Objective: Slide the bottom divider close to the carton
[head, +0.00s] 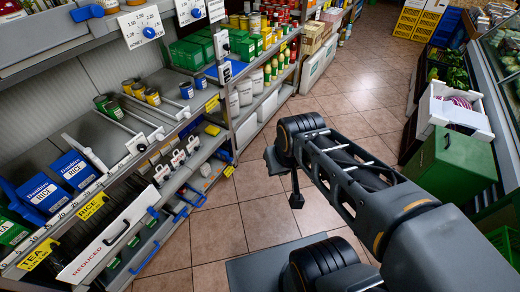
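In the head view, two blue rice cartons (41,194) and (74,170) stand on the left shelf near its front edge. I cannot tell which one is called the bottom divider. My gripper (296,199) hangs over the floor right of the shelves, apart from them. Its fingers are too small and dark to tell open or shut.
A white REDUCED panel (105,243) with a black handle sits low at the shelf front. Price labels line the shelf edge. A green box (449,165) and a white crate (460,112) stand at right. The tiled aisle (215,236) between is clear.

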